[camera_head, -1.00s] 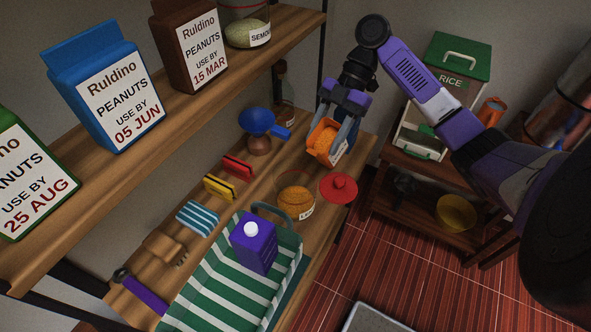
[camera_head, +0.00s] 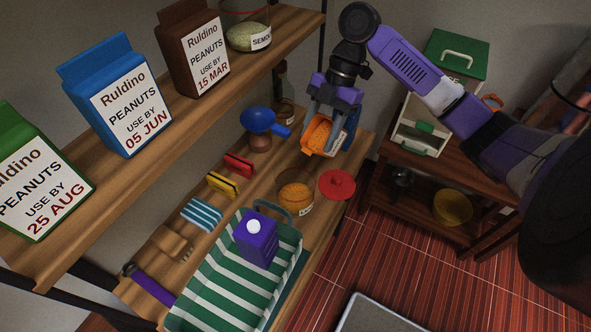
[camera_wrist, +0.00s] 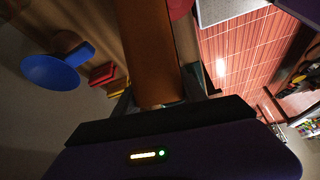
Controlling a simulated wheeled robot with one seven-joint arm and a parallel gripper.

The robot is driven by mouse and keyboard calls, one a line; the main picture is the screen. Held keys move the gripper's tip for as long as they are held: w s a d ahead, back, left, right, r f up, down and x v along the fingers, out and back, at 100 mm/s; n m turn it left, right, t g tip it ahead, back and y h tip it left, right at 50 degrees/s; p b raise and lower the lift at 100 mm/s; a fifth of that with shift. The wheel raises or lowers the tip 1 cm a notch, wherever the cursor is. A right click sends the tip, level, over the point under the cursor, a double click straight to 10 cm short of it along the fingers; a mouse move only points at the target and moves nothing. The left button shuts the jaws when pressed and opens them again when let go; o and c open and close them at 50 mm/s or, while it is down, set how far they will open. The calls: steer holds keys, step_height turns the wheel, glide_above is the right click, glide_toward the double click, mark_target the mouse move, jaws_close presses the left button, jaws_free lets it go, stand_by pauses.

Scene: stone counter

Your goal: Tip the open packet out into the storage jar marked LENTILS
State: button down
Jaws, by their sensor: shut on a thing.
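My gripper (camera_head: 325,122) is shut on an orange packet (camera_head: 307,143), seen above the back right of the lower shelf. The packet is tilted, its open mouth facing left and toward the camera, with orange contents showing inside. In the wrist view the packet (camera_wrist: 150,50) runs away from the fingers. A clear jar (camera_head: 296,193) with orange contents and a white label stands on the shelf, lower in the picture and slightly left of the packet. Its label is too small to read. A red lid (camera_head: 337,184) lies right of the jar.
Red (camera_head: 239,165) and yellow (camera_head: 223,185) clips lie left of the jar. The upper shelf holds peanut packets (camera_head: 118,95).

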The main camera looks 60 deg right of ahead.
mark_target(308, 149)
steer(key=shift+a+r+h+p, duration=0.25)
steer(key=shift+h+p, duration=0.05)
steer(key=shift+h, duration=0.1)
steer(key=shift+w+a+f+g+h, duration=0.1)
steer(key=shift+a+f+g+h, duration=0.25)
steer(key=shift+h, duration=0.55)
stand_by(0.4)
steer(key=shift+a+r+g+h, duration=0.15)
steer(key=shift+a+r+h, duration=0.1)
steer(key=shift+h, duration=0.6)
steer(key=shift+a+r+g+h, duration=0.1)
steer(key=shift+a+r+h, duration=0.15)
steer(key=shift+h, duration=0.6)
stand_by(0.5)
steer(key=shift+w+a+r+h+p, duration=0.2)
steer(key=shift+a+h, duration=0.25)
steer(key=shift+a, duration=0.15)
steer(key=shift+w+a+r+h+p, duration=0.1)
steer(key=shift+a+h+p, duration=0.05)
steer(key=shift+a+h, duration=0.35)
stand_by(0.5)
steer(key=shift+a+r+g+h+p, duration=0.15)
steer(key=shift+a+g+h+p, duration=0.3)
steer(key=shift+h+p, duration=0.65)
stand_by(1.4)
